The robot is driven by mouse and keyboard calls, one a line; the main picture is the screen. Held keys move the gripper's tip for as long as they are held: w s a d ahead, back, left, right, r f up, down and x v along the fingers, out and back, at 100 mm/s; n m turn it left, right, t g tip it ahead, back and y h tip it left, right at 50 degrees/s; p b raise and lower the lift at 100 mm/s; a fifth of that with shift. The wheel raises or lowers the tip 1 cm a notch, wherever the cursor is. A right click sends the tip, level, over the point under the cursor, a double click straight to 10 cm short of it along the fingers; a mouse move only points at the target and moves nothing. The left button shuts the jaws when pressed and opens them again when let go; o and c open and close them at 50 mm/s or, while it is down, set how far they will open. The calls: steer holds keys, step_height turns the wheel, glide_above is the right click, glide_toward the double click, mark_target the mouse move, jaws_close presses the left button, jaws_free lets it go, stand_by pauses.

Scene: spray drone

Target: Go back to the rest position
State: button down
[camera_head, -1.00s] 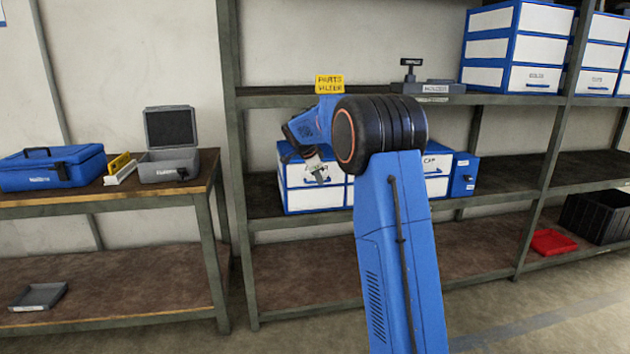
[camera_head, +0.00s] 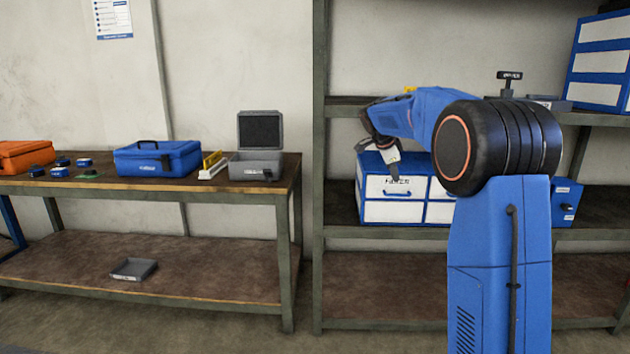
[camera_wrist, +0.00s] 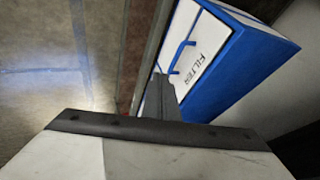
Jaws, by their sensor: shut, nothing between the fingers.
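My gripper (camera_head: 391,170) hangs at the end of my blue arm, in front of the blue and white drawer cabinet (camera_head: 395,212) on the middle shelf in the head view. It is shut and holds nothing. In the wrist view my gripper's dark fingers (camera_wrist: 162,98) show close together near the middle. Beyond them is the cabinet (camera_wrist: 235,75) with a drawer labelled FILTER and a blue handle. I cannot tell whether the fingertips touch the drawer front.
A workbench (camera_head: 60,288) stands at the left with a blue toolbox (camera_head: 157,160), an open grey case (camera_head: 257,160) and an orange case (camera_head: 25,154) on top. A grey tray (camera_head: 134,268) lies on its lower shelf. The rack's upright post (camera_head: 318,190) stands left of my gripper.

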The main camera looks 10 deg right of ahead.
steer(key=s+a+n+y, duration=0.1)
steer(key=s+a+n, duration=0.45)
steer(key=s, duration=0.75)
steer(key=s+a+n+y, duration=0.2)
steer(key=s+a+n, duration=0.3)
steer(key=s, duration=0.9)
steer(key=s+a+f+n+y, duration=0.1)
steer(key=s+a+f+n, duration=0.2)
steer(key=s, duration=0.6)
steer(key=s+a+f+n, duration=0.3)
steer(key=s+f, duration=0.3)
steer(key=s, duration=0.2)
steer(key=s+a+f+n+y, duration=0.1)
steer(key=s+a+f+n, duration=0.2)
steer(key=s, duration=0.6)
step_height(320, 180, down, 2)
steer(key=shift+s+a+f+n+t+y, duration=0.2)
steer(key=shift+s+f+n+t+y, duration=0.1)
steer(key=shift+n+t, duration=0.1)
steer(key=shift+r, duration=0.1)
